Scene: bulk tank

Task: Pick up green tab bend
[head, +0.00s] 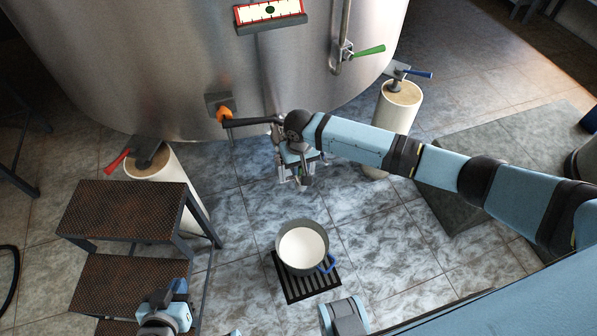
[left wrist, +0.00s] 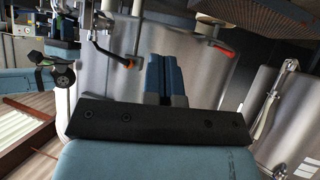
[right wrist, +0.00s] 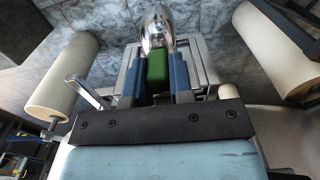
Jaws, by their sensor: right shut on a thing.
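The green tab bend shows in the right wrist view as a green tab (right wrist: 157,66) with a shiny curved metal pipe piece (right wrist: 155,28) beyond it. My right gripper (right wrist: 157,78) is shut on the green tab, one blue finger on each side. In the head view my right gripper (head: 298,178) hangs in front of the tank, above the floor; the bend is too small to make out there. My left gripper (left wrist: 164,62) has its fingers together with nothing seen between them. In the head view it is low at the left, near the steps.
The steel tank (head: 190,60) stands on pale round legs (head: 396,108). An orange-capped fitting (head: 224,113) and a green-handled valve (head: 368,51) stick out from it. A pot with white contents (head: 281,262) stands on a floor grate (head: 316,286). Dark steps (head: 125,208) stand at the left.

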